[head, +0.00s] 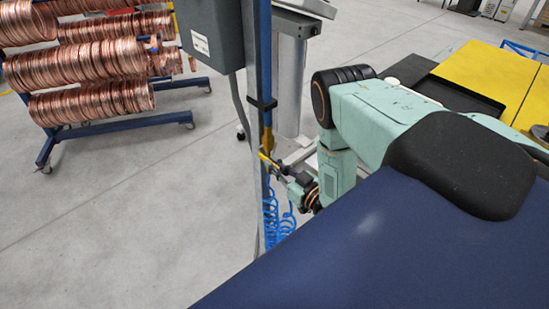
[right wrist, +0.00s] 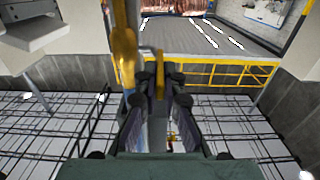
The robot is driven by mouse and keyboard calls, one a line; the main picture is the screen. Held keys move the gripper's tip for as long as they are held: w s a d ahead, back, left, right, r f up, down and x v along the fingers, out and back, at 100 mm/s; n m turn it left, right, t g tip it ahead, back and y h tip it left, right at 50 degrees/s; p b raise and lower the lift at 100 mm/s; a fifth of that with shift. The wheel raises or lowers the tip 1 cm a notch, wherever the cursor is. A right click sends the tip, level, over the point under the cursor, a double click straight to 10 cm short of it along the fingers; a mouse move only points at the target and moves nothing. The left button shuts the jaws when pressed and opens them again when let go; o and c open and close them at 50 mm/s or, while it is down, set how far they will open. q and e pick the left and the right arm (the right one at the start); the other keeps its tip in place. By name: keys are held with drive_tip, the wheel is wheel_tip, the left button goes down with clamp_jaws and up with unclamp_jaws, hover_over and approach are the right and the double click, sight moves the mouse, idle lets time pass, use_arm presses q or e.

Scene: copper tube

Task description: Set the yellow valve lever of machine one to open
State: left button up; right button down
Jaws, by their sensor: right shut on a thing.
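The yellow valve lever (head: 267,159) is on the upright blue post (head: 265,95) in the middle of the head view, just below a yellow valve part (head: 266,140). My right gripper (head: 279,169) is at the lever, coming from the right. In the right wrist view the lever (right wrist: 159,64) drops between the fingertips of the right gripper (right wrist: 160,82), which is shut on it. The yellow valve part (right wrist: 125,55) stands just left of the fingers there. The lever's gripped end is partly hidden by the fingers. My left gripper is not in view.
A grey box (head: 212,34) is mounted beside the post. Coiled blue hose (head: 275,215) hangs below the valve. A rack of copper coils (head: 95,60) stands at the left. A yellow and black table (head: 485,70) is at the right.

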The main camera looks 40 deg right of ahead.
sight(271, 161)
drive_tip(key=shift+r, duration=0.1)
idle(0.6)
drive_tip(key=shift+w+r+g, duration=0.15)
drive_tip(key=shift+r+g, duration=0.5)
drive_tip(key=shift+g, duration=0.15)
drive_tip(key=shift+w+r+g, duration=0.15)
drive_tip(key=shift+r+g, duration=0.5)
drive_tip(key=shift+g, duration=0.15)
drive_tip(key=shift+w+r+g, duration=0.3)
drive_tip(key=shift+r+g, duration=0.25)
drive_tip(key=shift+g, duration=0.4)
drive_tip(key=shift+w+r+g, duration=0.25)
drive_tip(key=shift+r+g, duration=0.3)
drive_tip(key=shift+g, duration=0.4)
drive_tip(key=shift+a, duration=0.1)
drive_tip(key=c, duration=1.5)
unclamp_jaws()
drive_tip(key=shift+w, duration=0.1)
